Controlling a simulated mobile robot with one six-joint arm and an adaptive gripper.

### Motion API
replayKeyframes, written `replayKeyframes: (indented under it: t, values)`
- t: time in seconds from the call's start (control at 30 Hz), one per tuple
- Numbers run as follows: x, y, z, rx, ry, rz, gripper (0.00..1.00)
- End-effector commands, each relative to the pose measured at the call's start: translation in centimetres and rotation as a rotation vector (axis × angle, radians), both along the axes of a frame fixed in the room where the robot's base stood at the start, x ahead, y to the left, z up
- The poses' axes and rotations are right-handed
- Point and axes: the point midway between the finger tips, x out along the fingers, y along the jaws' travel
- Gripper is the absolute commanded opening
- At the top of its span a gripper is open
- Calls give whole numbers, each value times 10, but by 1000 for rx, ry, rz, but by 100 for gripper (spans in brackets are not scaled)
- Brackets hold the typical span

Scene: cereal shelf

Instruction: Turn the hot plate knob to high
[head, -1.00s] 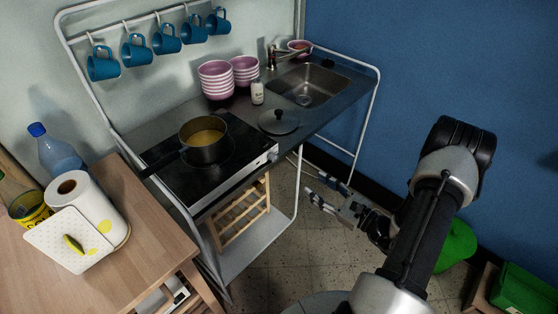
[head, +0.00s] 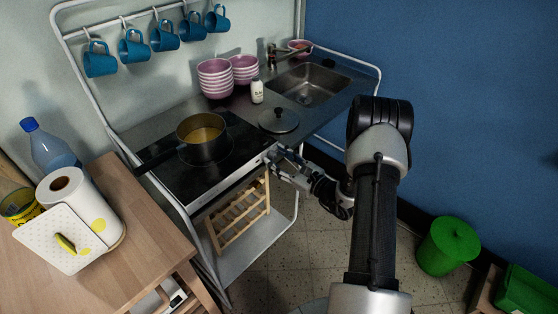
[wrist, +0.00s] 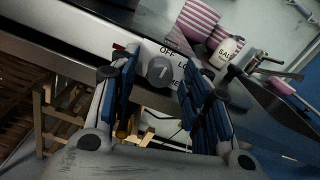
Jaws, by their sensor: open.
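The hot plate (head: 183,184) sits on the counter, black-topped with a pale front panel. Its round grey knob (wrist: 160,71) shows in the wrist view on that panel, with "OFF" printed above it and partly hidden lettering to its right. In the wrist view my gripper (wrist: 155,75) is open, with a blue-padded finger on each side of the knob; I cannot tell whether either touches it. In the head view my gripper (head: 272,160) is at the right front corner of the hot plate and hides the knob.
A pot (head: 202,150) with yellow contents stands on the hot plate, its handle pointing left. A lid (head: 279,121), a white bottle (head: 257,92) and stacked pink bowls (head: 214,80) are on the counter. A wooden rack (head: 237,214) is below. A wooden table (head: 140,235) stands at left.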

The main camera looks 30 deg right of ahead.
Motion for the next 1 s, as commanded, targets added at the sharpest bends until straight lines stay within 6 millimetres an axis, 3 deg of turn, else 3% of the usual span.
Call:
replayKeyframes:
  t: [0.23, 0.87, 1.0]
  values:
    - [1, 0, 0, 0, 0, 0, 43]
    - [0, 0, 0, 0, 0, 0, 1]
    - [0, 0, 0, 2, 1, 0, 0]
